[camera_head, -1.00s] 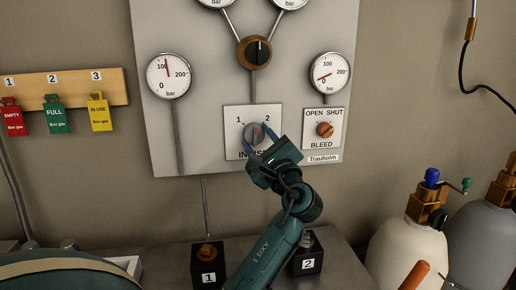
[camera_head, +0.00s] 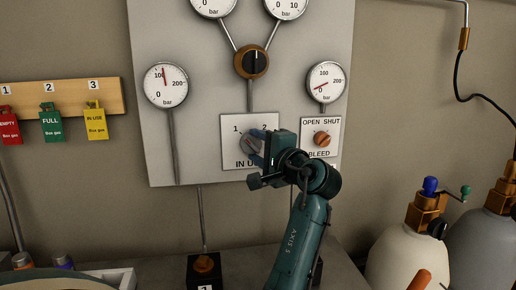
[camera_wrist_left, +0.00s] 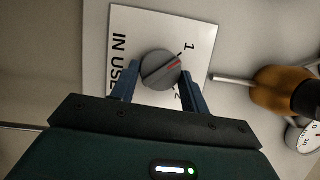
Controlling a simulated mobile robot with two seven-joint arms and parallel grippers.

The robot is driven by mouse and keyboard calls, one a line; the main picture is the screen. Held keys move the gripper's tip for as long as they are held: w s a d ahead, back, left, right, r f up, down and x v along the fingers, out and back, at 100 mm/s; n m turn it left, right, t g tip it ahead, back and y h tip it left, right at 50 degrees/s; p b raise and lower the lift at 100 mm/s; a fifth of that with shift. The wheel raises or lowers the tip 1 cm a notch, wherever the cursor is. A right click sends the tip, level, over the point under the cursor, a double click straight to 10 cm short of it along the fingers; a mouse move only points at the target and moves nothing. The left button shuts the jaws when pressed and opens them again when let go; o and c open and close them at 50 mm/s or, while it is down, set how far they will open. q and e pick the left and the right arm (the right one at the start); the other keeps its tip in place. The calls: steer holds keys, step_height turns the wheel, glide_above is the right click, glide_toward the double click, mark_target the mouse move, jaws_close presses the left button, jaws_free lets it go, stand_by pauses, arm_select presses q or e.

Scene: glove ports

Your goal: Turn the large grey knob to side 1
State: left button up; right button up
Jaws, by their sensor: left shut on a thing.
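The large grey knob (camera_head: 249,142) sits on a white plate (camera_head: 230,158) marked 1, 2 and IN USE, low on the wall panel. My left gripper (camera_head: 257,146) reaches it from the right, turned sideways, and partly covers it and the plate. In the left wrist view the knob (camera_wrist_left: 161,70) sits between my two blue fingers, which are shut on it. Its red mark points between the 1 and the 2, towards the 1 side. The 2 is partly hidden by a finger. My right gripper is not in view.
A bleed knob (camera_head: 322,139) is close to the right of my left gripper. A brown selector knob (camera_head: 251,61) and gauges (camera_head: 166,86) are above. Coloured tags (camera_head: 95,122) hang at the left. Gas cylinders (camera_head: 408,250) stand at the lower right.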

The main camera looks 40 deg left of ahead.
arm_select(q)
steer(key=shift+n, duration=0.4)
steer(key=o, duration=1)
steer(key=b+v, duration=0.2)
steer(key=v, duration=1.1)
steer(key=shift+r+b, duration=0.15)
steer(key=shift+b, duration=0.15)
steer(key=shift+s+d, duration=0.1)
